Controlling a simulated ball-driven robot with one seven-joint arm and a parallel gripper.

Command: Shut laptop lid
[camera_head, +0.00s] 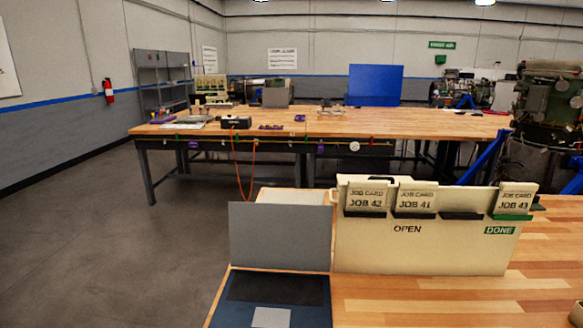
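A laptop stands on the near wooden table, low in the centre of the head view. Its grey lid (280,236) is raised, close to upright, with its blank face towards me. Its dark blue base (221,316) lies flat in front, with a black keyboard area (276,288) and a light grey touchpad (271,318). The front edge of the base is cut off by the bottom of the picture. My gripper is not in view.
A cream job-card board (430,255) stands just right of the lid, with several cards. The near table (440,300) is bare before it. A beige thing (577,314) shows at the bottom right corner. A long workbench (400,122) stands behind; open floor (120,235) lies left.

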